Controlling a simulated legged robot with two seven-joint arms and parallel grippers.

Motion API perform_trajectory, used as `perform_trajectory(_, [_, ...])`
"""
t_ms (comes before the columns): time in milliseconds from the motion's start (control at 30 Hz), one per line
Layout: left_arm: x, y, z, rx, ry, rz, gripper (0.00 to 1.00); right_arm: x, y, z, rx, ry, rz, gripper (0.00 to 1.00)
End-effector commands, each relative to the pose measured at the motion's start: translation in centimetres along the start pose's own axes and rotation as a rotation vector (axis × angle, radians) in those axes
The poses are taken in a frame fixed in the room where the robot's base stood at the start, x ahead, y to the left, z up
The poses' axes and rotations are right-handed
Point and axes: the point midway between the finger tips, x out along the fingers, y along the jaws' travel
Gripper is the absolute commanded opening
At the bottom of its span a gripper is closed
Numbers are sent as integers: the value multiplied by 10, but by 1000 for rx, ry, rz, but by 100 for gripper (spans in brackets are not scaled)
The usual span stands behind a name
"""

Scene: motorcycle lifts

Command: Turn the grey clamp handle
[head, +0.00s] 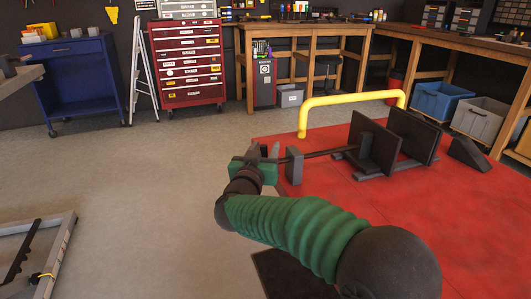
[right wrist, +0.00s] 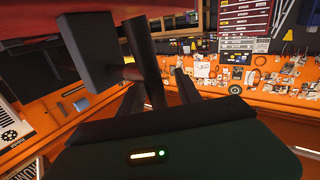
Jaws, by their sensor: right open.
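The wheel clamp has two black plates (head: 385,145) standing on the red platform (head: 455,215), and a dark rod (head: 325,153) runs left from them through a grey block (head: 294,166). My right gripper (head: 264,152) is at the rod's left end, its jaws open. In the right wrist view, the grey clamp handle (right wrist: 143,52) is a dark bar that reaches down between the open fingers of my right gripper (right wrist: 160,92). I cannot tell whether they touch it. In the head view the handle is mostly hidden by the gripper. My left gripper is not in view.
A yellow bar (head: 350,98) arches over the platform behind the clamp. A black wedge (head: 468,153) lies right of the plates. A red tool chest (head: 187,65), a blue cart (head: 77,80) and workbenches (head: 310,28) line the back. The grey floor (head: 140,180) at left is mostly clear.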

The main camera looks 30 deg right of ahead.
Motion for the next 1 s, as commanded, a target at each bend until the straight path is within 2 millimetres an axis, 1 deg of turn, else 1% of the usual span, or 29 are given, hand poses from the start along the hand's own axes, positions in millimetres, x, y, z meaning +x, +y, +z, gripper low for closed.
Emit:
perform_trajectory(100, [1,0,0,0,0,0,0,6,1,0,0,-1,1,41])
perform_trajectory(300, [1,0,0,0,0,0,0,6,1,0,0,-1,1,41])
perform_trajectory(600, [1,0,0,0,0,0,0,6,1,0,0,0,0,1])
perform_trajectory(633, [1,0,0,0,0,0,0,6,1,0,0,0,0,0])
perform_trajectory(867, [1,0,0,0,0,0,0,5,0,0,0,0,-1,0])
perform_trajectory(1000, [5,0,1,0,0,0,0,4,0,1,8,12,-1,0])
